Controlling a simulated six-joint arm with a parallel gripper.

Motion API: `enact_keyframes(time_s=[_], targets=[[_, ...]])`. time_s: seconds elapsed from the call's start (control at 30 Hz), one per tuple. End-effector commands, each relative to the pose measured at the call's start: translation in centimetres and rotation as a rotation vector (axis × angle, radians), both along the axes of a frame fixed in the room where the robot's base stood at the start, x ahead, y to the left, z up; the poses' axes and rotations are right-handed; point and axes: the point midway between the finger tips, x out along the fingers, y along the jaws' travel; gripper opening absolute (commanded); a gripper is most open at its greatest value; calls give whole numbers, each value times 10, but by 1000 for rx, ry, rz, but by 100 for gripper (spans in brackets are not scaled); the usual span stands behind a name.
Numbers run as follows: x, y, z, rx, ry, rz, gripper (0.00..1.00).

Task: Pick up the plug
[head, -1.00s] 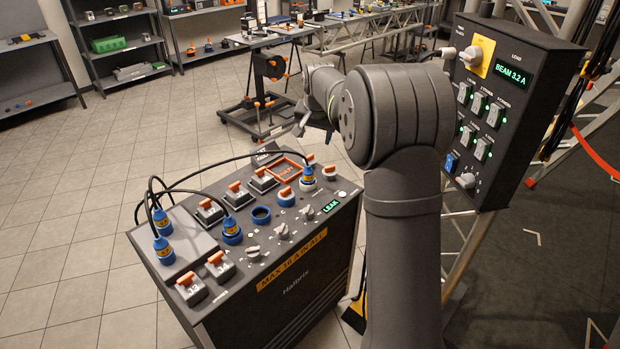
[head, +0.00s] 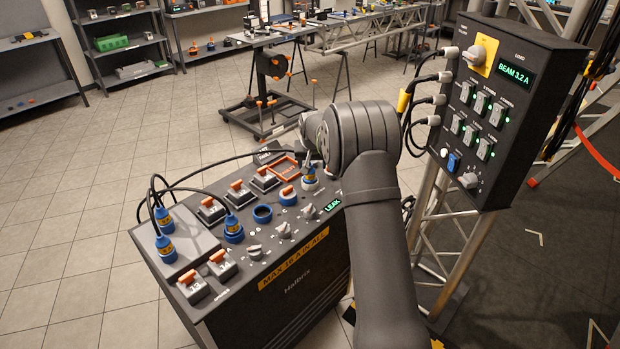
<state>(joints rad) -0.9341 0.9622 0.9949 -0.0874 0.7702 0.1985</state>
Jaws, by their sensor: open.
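One plug (head: 310,178) sits at the far right of the top. My gripper (head: 309,160) is right over this plug, its fingers open and at or just above the plug's upper end. My arm partly hides the fingers, and I cannot tell whether they touch the plug. Another plug (head: 233,230) stands near the middle, beside an empty blue ring socket (head: 262,214). Two more plugs, an upper one (head: 163,218) and a lower one (head: 166,249), stand on a grey plate at the left.
Orange-handled switches (head: 237,190) and grey knobs (head: 284,230) crowd the console top. A black cable (head: 215,164) arches across its back edge. A control box (head: 510,110) with cables in its side stands on a truss at the right. The tiled floor at left is clear.

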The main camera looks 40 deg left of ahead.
Motion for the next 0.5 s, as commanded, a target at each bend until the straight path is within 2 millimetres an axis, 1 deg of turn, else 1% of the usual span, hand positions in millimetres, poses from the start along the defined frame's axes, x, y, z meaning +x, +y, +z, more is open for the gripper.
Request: enact_keyframes(time_s=[0.17,0.37,0.5], targets=[[2,4,-9,0,0,0,60],[7,18,-32,-2,1,1,60],[11,22,-45,0,0,0,60]])
